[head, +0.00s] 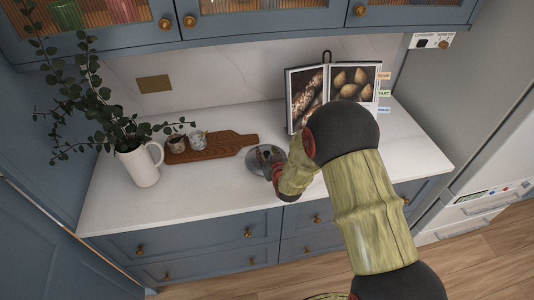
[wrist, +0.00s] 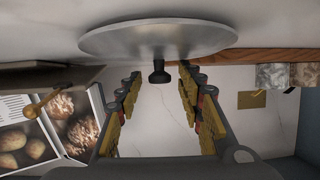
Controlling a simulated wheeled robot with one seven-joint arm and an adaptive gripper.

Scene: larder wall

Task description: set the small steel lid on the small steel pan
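The small steel lid (head: 254,163) lies on the white counter near the board's right end, partly hidden by my gripper. In the wrist view, which is turned upside down, the lid (wrist: 160,40) shows as a round steel disc with a dark knob (wrist: 159,74) on its face. My gripper (wrist: 160,75) is open, with one finger on each side of the knob and visible gaps between. In the head view my gripper (head: 269,158) is over the lid. I cannot make out the small steel pan in either view; my arm hides part of the counter.
A wooden board (head: 232,140) with two small jars (head: 196,140) lies to the left. A white jug (head: 141,165) with leafy stems stands farther left. An open cookbook (head: 303,92) stands at the back right. The counter's front edge is clear on the left.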

